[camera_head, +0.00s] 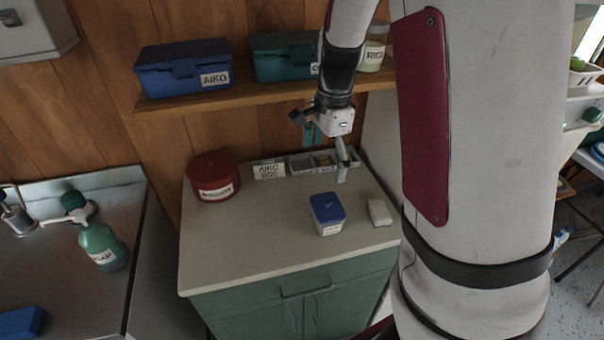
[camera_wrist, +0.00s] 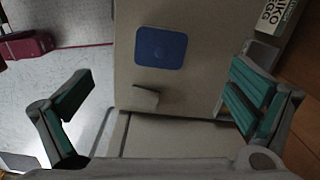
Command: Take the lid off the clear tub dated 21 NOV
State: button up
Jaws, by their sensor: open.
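A clear tub (camera_head: 328,228) with a blue lid (camera_head: 327,206) stands upright on the cabinet top. Its front has a white label too small to read, so I cannot confirm the date. The blue lid sits on the tub and shows from above in the wrist view (camera_wrist: 160,47). My gripper (camera_head: 325,160) is above the back of the cabinet top, behind and higher than the tub.
A small pale block (camera_head: 380,212) lies right of the tub. A red round tin (camera_head: 213,176), an "AIKO EGG" card (camera_head: 269,169) and a grey divided tray (camera_head: 312,163) stand behind. Blue (camera_head: 184,68) and green (camera_head: 284,57) boxes sit on the shelf. The cabinet's front left (camera_head: 235,250) is clear.

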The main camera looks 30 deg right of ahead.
aim_at(328, 201)
jog(key=shift+m+h, duration=0.3)
jog(key=shift+m, duration=0.6)
jog(key=f, duration=0.5)
jog(key=d+f, duration=0.1)
jog(key=f, duration=0.4)
jog(key=d+f+p, duration=0.1)
jog(key=f, duration=0.4)
jog(key=shift+w, duration=0.15)
jog(key=c, duration=1.1)
